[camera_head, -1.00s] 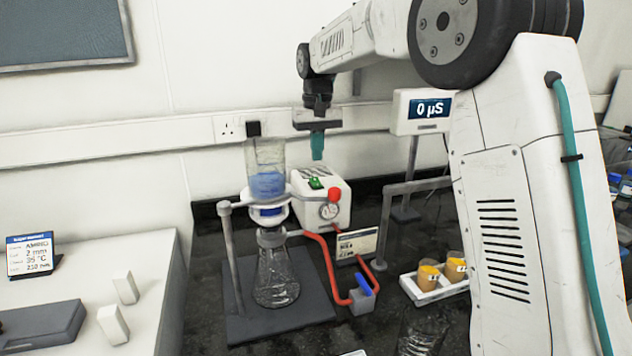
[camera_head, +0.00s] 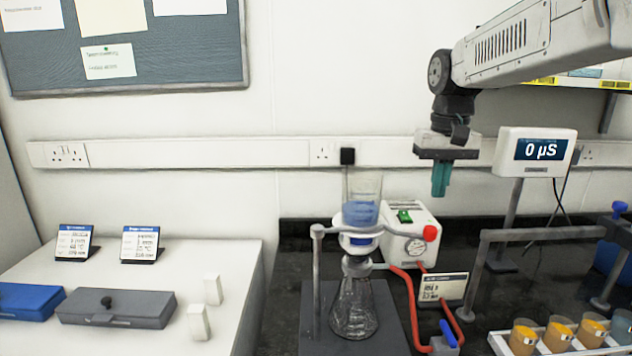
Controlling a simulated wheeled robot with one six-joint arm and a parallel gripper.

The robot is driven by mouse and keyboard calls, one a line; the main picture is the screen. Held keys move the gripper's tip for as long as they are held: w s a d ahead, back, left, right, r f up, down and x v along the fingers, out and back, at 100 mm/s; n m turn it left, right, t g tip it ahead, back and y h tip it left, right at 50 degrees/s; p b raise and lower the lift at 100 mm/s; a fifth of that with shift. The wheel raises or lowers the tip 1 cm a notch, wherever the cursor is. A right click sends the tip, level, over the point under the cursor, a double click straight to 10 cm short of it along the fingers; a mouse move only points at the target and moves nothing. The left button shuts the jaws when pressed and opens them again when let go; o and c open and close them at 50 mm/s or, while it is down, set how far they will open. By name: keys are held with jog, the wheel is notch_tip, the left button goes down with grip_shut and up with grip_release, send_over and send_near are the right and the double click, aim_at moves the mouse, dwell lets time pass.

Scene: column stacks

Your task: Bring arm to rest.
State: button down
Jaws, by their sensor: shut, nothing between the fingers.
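My arm reaches in from the upper right, over the dark bench. My gripper (camera_head: 441,180) points down with its teal fingers together and nothing between them. It hangs in free air above the white pump box (camera_head: 409,215), between the filter funnel and the conductivity display (camera_head: 536,150). The funnel (camera_head: 361,212) holds blue liquid and sits over a clear flask (camera_head: 353,305) on a dark stand base. My gripper touches none of these.
A red tube (camera_head: 406,305) with a blue-handled valve (camera_head: 447,333) runs beside the flask. A grey rail (camera_head: 540,233) and a white rack (camera_head: 497,343) of orange-filled cups stand at right. A white counter at left holds a grey case (camera_head: 116,307), a blue case (camera_head: 28,301) and two signs.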

jog(key=s+f, duration=0.3)
jog(key=s, duration=0.7)
jog(key=s+d+f, duration=0.1)
jog(key=s+f, duration=0.2)
jog(key=s, duration=0.8)
jog(key=s+f+t, duration=0.1)
jog(key=s+f, duration=0.2)
jog(key=s, duration=0.7)
jog(key=shift+s+d, duration=0.35)
jog(key=shift+d, duration=0.05)
jog(key=c, duration=2.1)
grip_release()
jog(key=shift+f, duration=0.1)
jog(key=shift+c, duration=0.2)
